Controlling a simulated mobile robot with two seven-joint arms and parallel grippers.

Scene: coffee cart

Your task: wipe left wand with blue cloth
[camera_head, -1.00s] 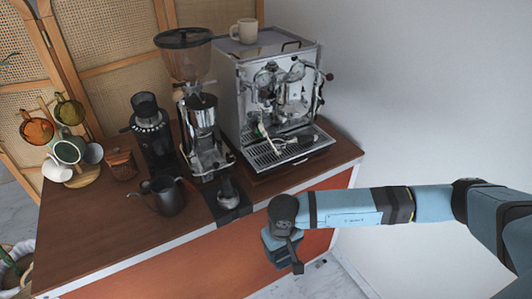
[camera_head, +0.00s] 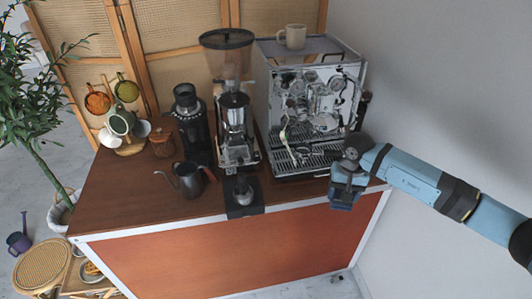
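The espresso machine (camera_head: 345,78) stands at the back right of the cart top. A thin pale tube (camera_head: 285,138), which looks like the left wand, hangs at the left of its front, above the drip tray (camera_head: 308,160). It is small, and its tip is hard to make out. My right gripper (camera_head: 343,197) is at the cart's front right edge, in front of and to the right of the drip tray, apart from the wand. Its fingers are too small and dark to tell open from shut. My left gripper is out of view.
A grinder (camera_head: 235,125) stands left of the machine, with a tamper on a dark mat (camera_head: 245,211) before it. A kettle (camera_head: 190,181), a smaller grinder (camera_head: 192,120) and a mug tree are further left. A cup (camera_head: 292,37) sits on the machine. The front left cart top is clear.

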